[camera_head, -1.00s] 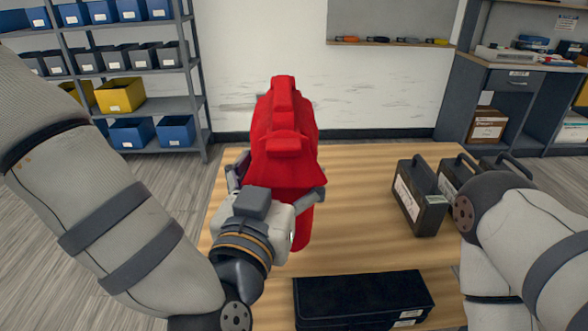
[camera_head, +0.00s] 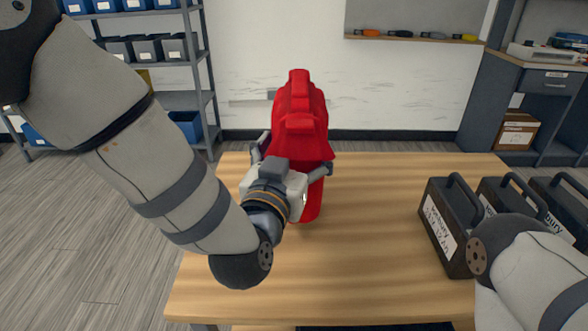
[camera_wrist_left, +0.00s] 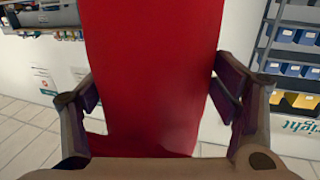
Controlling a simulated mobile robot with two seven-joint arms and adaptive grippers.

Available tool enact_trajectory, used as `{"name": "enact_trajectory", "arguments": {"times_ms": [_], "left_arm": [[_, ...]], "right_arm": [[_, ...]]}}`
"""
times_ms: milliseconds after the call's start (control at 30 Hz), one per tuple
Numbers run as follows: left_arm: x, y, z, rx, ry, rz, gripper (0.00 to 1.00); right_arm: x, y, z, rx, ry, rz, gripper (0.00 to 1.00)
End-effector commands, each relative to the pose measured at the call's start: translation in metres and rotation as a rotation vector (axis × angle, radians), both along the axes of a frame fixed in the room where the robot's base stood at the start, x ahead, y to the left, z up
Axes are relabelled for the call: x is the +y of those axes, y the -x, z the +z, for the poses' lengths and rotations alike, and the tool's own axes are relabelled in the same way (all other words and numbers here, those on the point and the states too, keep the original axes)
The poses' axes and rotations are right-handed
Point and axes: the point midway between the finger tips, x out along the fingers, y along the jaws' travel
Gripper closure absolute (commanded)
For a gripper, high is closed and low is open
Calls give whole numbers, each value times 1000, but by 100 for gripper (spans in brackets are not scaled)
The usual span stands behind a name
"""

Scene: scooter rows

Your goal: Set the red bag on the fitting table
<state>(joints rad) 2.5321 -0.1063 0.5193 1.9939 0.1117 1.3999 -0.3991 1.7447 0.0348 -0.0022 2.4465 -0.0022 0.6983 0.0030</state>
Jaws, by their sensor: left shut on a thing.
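The red bag (camera_head: 301,105) is upright in my left gripper (camera_head: 294,167), over the far part of the wooden fitting table (camera_head: 350,240). The gripper is shut on the bag, with one finger on each side. In the left wrist view, the bag (camera_wrist_left: 150,70) fills the space between the fingers of the left gripper (camera_wrist_left: 160,105). The gripper hides part of the bag's lower end, and I cannot tell whether the bag touches the tabletop. My right arm shows at the lower right, but its gripper is out of view.
Several black labelled cases (camera_head: 448,225) with handles stand on the table's right side. A dark item (camera_head: 380,327) shows at the bottom edge. Shelving with blue bins (camera_head: 187,126) stands at the back left. The table's middle and left front are clear.

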Motion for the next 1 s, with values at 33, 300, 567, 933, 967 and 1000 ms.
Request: {"name": "enact_trajectory", "arguments": {"times_ms": [33, 300, 567, 933, 967, 1000], "left_arm": [[2, -4, -3, -4, 1, 2, 61], [3, -8, -39, -5, 0, 0, 61], [3, -7, -39, -5, -1, 0, 61], [3, -7, -40, -3, 0, 0, 0], [3, -7, -40, -3, 0, 0, 0], [3, -7, -40, -4, 0, 0, 0]], "right_arm": [[0, 1, -1, 4, 0, 0, 60], [0, 8, -9, 25, 1, 1, 60], [0, 8, -9, 24, 1, 1, 60], [0, 7, -9, 24, 0, 1, 60], [0, 7, -9, 24, 0, 1, 60], [0, 7, -9, 24, 0, 1, 60]]}}
